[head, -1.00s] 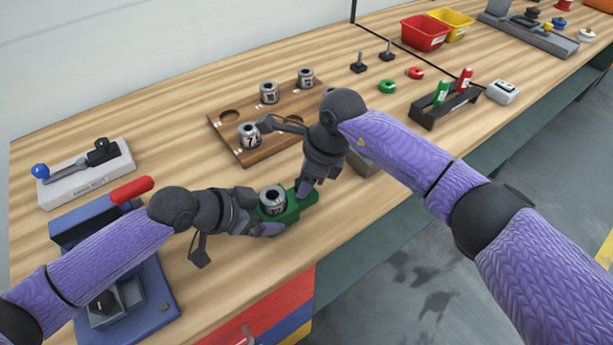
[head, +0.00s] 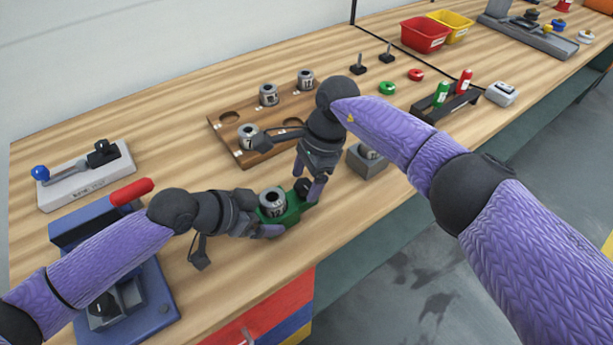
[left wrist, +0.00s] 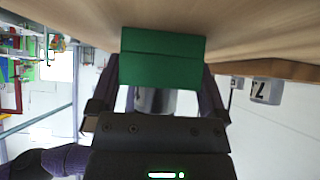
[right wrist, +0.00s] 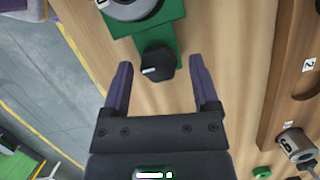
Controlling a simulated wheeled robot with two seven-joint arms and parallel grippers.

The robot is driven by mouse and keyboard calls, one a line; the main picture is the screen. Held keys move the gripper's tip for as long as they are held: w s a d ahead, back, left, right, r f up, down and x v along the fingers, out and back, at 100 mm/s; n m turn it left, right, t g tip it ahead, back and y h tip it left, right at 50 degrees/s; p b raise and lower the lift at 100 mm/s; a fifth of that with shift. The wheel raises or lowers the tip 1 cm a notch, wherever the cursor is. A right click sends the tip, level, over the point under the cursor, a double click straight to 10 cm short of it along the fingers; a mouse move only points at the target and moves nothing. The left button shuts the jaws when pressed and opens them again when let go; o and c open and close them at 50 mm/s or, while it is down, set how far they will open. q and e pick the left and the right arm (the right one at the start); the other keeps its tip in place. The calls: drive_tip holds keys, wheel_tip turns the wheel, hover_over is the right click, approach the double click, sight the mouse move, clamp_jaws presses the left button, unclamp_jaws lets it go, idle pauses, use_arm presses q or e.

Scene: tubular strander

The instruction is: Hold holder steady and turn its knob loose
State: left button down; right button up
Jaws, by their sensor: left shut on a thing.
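The green holder (head: 290,213) stands on the bench near its front edge, with a metal ring-shaped die (head: 272,200) in it. My left gripper (head: 268,214) is shut on the holder from the left; the left wrist view shows the green body (left wrist: 160,65) between its fingers. The holder's black knob (right wrist: 157,63) has a white mark and sits at the end of the green body. My right gripper (right wrist: 160,68) is open, with one finger on each side of the knob and visible gaps to it. In the head view the right fingers partly hide the knob.
A wooden tray (head: 238,151) with several numbered dies lies behind the holder. A grey block (head: 366,164) stands right of my right gripper. A blue fixture with a red handle (head: 131,190) is at left. Bare bench lies in front of the holder.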

idle(0.5)
drive_tip(key=shift+v, duration=2.45)
use_arm(q)
unclamp_jaws()
drive_tip(key=v, duration=1.2)
use_arm(e)
drive_tip(key=shift+s, duration=0.15)
